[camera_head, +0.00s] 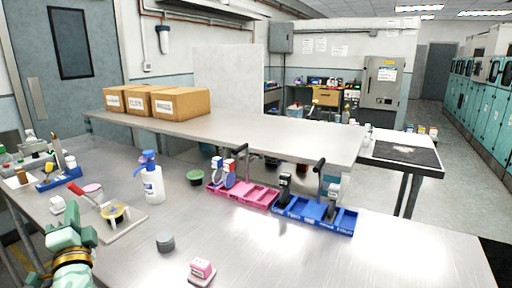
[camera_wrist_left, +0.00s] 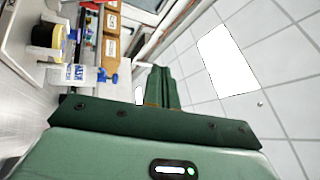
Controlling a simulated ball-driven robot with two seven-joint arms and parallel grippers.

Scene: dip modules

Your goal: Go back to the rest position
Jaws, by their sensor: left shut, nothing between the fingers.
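My left gripper (camera_head: 72,216) is at the lower left of the head view, above the table's left front part. It is shut and holds nothing. In the left wrist view its green fingers (camera_wrist_left: 162,88) lie together and point away from the camera, with ceiling panels behind them. My right gripper is not in view.
The metal table (camera_head: 240,250) holds a spray bottle (camera_head: 153,184), a pink tray (camera_head: 252,196), a blue tray (camera_head: 312,215), a grey cylinder (camera_head: 165,243) and a pink module (camera_head: 201,270). A raised shelf (camera_head: 250,131) with cardboard boxes (camera_head: 180,103) stands behind. The table's front right is clear.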

